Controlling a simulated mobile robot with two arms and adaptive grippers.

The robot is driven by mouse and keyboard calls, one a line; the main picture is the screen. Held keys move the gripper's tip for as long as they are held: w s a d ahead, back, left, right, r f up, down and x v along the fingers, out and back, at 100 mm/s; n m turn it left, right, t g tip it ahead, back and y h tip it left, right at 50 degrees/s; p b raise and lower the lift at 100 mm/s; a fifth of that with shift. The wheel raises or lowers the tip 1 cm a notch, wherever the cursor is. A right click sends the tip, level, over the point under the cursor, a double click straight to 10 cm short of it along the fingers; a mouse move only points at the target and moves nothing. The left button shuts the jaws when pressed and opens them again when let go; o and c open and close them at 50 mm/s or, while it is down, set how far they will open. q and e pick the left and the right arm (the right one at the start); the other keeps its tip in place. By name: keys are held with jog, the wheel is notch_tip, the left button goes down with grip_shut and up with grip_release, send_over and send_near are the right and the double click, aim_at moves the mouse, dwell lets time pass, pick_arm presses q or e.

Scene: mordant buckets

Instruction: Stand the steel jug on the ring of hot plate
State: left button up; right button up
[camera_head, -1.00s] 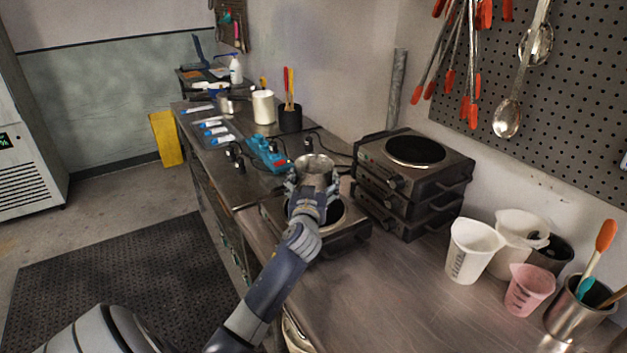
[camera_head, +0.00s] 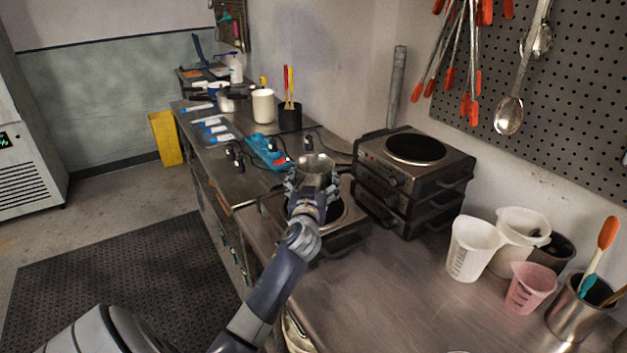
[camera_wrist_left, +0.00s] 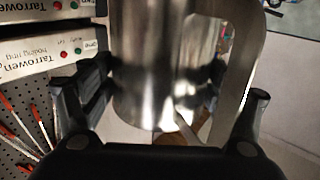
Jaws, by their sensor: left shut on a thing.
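The steel jug (camera_head: 315,168) is upright in my left gripper (camera_head: 312,188), over the single hot plate (camera_head: 352,232) on the bench. The gripper is shut on the jug, with its fingers on either side of the body. In the left wrist view the jug (camera_wrist_left: 150,65) fills the middle between the fingers (camera_wrist_left: 165,100), and its handle shows on the right. The jug and gripper hide much of the hot plate's dark ring (camera_head: 345,215). I cannot tell whether the jug's base touches it. My right gripper is not in view.
Stacked hot plates (camera_head: 415,180) stand right of the jug. A blue power strip (camera_head: 268,153) with plugs and cables lies behind it. White measuring jugs (camera_head: 472,248), a pink one (camera_head: 530,287) and a steel utensil pot (camera_head: 575,310) stand at the right. The front bench (camera_head: 390,300) is clear.

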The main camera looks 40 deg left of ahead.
pick_arm(q)
jog(key=shift+r, duration=0.15)
jog(key=o, duration=1.7)
jog(key=shift+c, duration=0.2)
jog(key=shift+s, duration=0.1)
jog(key=shift+f, duration=0.35)
jog(key=v, duration=1.2)
jog(key=shift+r, duration=0.25)
jog(key=shift+f, duration=0.1)
